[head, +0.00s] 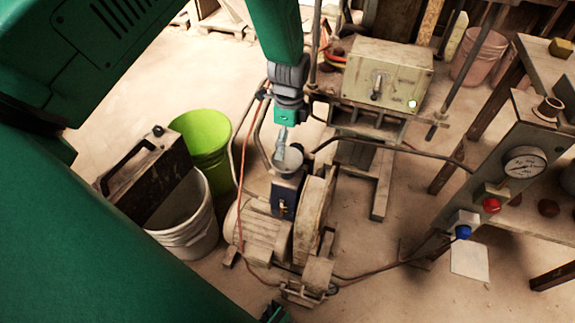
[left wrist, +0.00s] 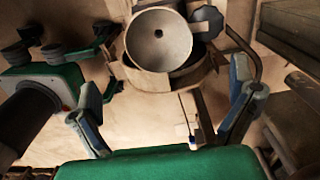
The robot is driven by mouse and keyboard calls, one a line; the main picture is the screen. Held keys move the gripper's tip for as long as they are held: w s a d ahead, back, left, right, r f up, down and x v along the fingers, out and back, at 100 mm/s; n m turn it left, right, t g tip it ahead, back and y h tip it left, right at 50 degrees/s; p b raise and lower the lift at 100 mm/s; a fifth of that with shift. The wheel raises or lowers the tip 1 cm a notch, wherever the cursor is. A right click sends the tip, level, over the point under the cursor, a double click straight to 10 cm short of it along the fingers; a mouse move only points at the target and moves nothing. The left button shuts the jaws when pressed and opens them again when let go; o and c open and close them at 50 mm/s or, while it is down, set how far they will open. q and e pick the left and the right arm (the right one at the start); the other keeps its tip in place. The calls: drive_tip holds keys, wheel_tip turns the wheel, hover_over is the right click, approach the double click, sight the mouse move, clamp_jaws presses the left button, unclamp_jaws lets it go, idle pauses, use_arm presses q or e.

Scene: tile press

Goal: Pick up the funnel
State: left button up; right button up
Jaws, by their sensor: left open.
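The funnel (head: 290,160) is a grey cone, wide mouth up, on top of the dark blue housing (head: 285,196) of the machine. In the left wrist view the funnel (left wrist: 158,40) shows its round mouth and small dark centre hole, near the top of the picture. My left gripper (head: 282,139) hangs just above the funnel in the head view. In the left wrist view my left gripper (left wrist: 163,84) has its fingers spread wide with nothing between them. The funnel lies beyond the fingertips, apart from them. The funnel's lower part is hidden.
A metal control box (head: 388,80) stands behind on a frame. A green bucket (head: 207,140) and a white bucket (head: 190,236) stand left. A gauge panel (head: 520,185) stands right. Hoses run close around the machine. A green part in the left wrist view may be my right arm.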

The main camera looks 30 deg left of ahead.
sight(287, 168)
use_arm(q)
wheel_tip(287, 168, down, 3)
drive_tip(key=shift+s+d+f, duration=0.1)
drive_tip(key=shift+d+f, duration=0.05)
drive_tip(key=shift+f, duration=0.05)
drive_tip(key=f+b, duration=0.1)
drive_tip(key=f, duration=0.1)
drive_tip(key=a+f, duration=0.1)
drive_tip(key=f, duration=0.2)
drive_tip(key=shift+f+b, duration=0.15)
drive_tip(key=shift+b, duration=0.2)
drive_tip(key=shift+d+f, duration=0.1)
drive_tip(key=shift+f, duration=0.05)
drive_tip(key=shift+d, duration=0.2)
drive_tip(key=c, duration=1)
drive_tip(key=shift+c, duration=1)
drive_tip(key=shift+a, duration=0.15)
